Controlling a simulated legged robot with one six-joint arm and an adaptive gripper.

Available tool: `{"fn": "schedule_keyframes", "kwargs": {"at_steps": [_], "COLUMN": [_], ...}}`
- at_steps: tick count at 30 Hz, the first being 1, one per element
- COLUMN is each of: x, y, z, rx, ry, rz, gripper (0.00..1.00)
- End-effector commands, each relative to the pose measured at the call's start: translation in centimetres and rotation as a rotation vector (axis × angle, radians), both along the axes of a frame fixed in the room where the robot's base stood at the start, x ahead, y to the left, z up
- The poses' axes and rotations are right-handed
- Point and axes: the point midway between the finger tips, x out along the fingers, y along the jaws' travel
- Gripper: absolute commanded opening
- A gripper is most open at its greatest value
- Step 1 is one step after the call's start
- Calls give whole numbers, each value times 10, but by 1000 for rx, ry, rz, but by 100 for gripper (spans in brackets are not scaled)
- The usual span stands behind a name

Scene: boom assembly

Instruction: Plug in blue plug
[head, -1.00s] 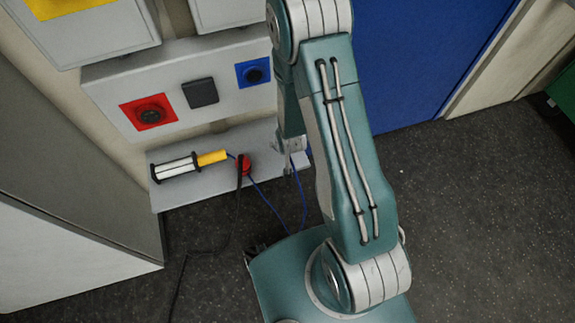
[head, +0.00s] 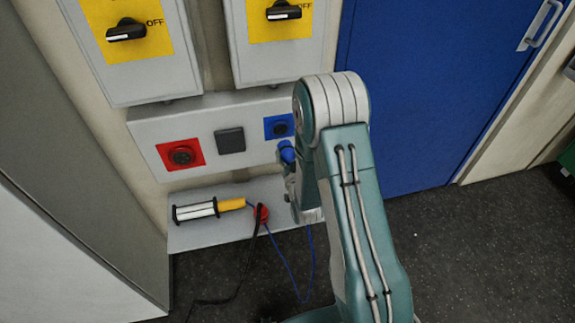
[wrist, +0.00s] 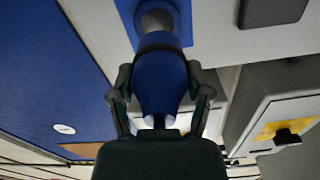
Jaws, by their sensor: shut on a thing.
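The blue plug (head: 286,151) is held up just below the blue socket (head: 279,126) on the grey wall panel in the head view. In the wrist view my gripper (wrist: 160,88) has a finger on each side of the blue plug (wrist: 160,65) and is shut on it. The plug's front end points at the grey round face of the blue socket (wrist: 157,20) and overlaps it in the picture. I cannot tell whether they touch. A blue cable (head: 288,275) hangs below. My arm hides much of the gripper in the head view.
A red socket (head: 181,154) and a black square cover (head: 230,140) sit left on the same panel. Switch boxes with yellow plates (head: 154,45) hang above. A blue door (head: 410,90) stands right.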

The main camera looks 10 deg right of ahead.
Motion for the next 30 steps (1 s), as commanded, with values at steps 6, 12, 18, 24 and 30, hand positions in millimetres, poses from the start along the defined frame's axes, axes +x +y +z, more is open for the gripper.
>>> {"fn": "schedule_keyframes", "kwargs": {"at_steps": [6, 12, 18, 24, 30], "x": [0, 8, 25, 41, 54], "y": [1, 3, 2, 1, 2], "z": [0, 0, 0, -1, 0], "rx": [-2, -3, -3, -2, -3], "ry": [0, 0, 0, 1, 1], "rz": [-1, 0, 0, -1, -1], "gripper": [3, 3, 3, 3, 3]}}
